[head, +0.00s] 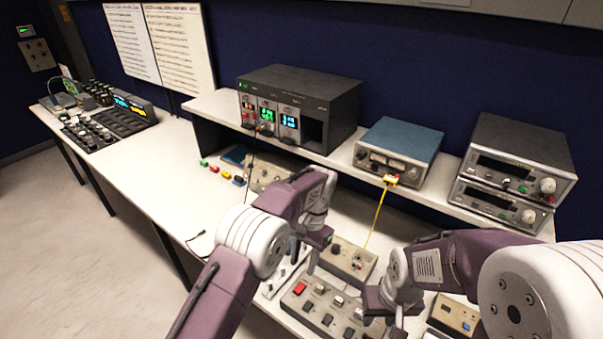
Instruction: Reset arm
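My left arm comes in from the bottom left and bends over the bench. Its gripper (304,256) points down above the bench, left of a small grey box with knobs (348,261). Its fingers look apart, with nothing seen between them. My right arm comes in from the right edge. Its gripper (384,318) points down over the right end of a grey control panel (322,305) with a red button and several dark switches. Its fingers also look apart and empty. The arms hide parts of the bench.
A raised shelf carries a black rack unit (330,105), a blue-topped instrument (402,142) and two stacked grey instruments (518,158). A yellow cable (377,215) hangs from the blue-topped one. Small coloured connectors (226,175) lie left. The white bench (150,175) is mostly clear there.

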